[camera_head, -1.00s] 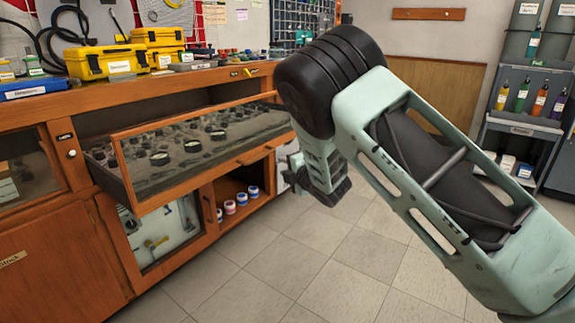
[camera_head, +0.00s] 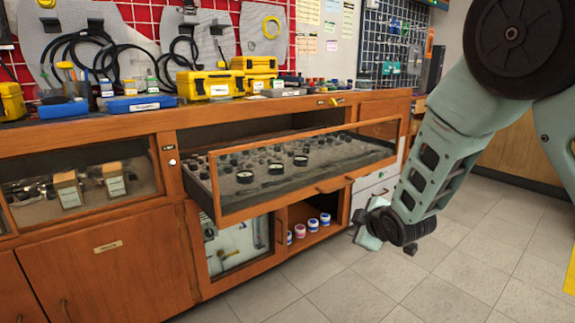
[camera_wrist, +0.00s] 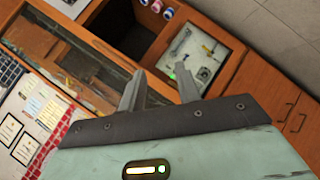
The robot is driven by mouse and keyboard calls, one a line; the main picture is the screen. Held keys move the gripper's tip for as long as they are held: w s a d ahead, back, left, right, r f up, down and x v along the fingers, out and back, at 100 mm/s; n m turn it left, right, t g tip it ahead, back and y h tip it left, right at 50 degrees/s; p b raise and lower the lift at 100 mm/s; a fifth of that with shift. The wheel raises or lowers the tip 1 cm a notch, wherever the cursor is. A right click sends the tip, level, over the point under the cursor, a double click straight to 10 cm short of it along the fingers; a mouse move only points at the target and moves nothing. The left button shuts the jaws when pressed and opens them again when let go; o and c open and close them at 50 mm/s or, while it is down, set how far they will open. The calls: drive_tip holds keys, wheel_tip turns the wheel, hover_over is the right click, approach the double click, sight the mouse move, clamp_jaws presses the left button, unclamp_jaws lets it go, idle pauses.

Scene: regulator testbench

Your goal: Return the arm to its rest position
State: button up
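My arm, pale green with black joints, comes in at the right of the head view and bends downward. My gripper (camera_head: 368,228) hangs at its lower end, low over the floor and to the right of the open drawer. In the wrist view my gripper (camera_wrist: 160,88) shows two grey fingers set apart, with nothing between them. Only the cabinet front lies behind them. The fingers are small and partly hidden by the wrist in the head view.
A glass-fronted drawer (camera_head: 310,185) of gauges stands pulled out from the wooden cabinet (camera_head: 110,255). An open shelf below holds several small jars (camera_head: 312,225). Yellow cases (camera_head: 209,84) and tools stand on the worktop. The tiled floor (camera_head: 440,280) in front is clear.

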drive_tip(key=s+a+r+m+g, duration=0.1)
drive_tip(key=s+a+m+g, duration=0.15)
drive_tip(key=s, duration=0.65)
drive_tip(key=s+a+r+m+g, duration=0.1)
drive_tip(key=s+a+r+g, duration=0.2)
drive_tip(key=s, duration=0.6)
drive_tip(key=s+r+m+g+h, duration=0.15)
drive_tip(key=s+g, duration=0.35)
drive_tip(key=s, duration=1.5)
wheel_tip(320, 180, up, 34)
drive_tip(key=s+p, duration=0.1)
drive_tip(key=p, duration=3.3)
drive_tip(key=shift+d+f+m, duration=0.15)
drive_tip(key=shift+d+m, duration=0.25)
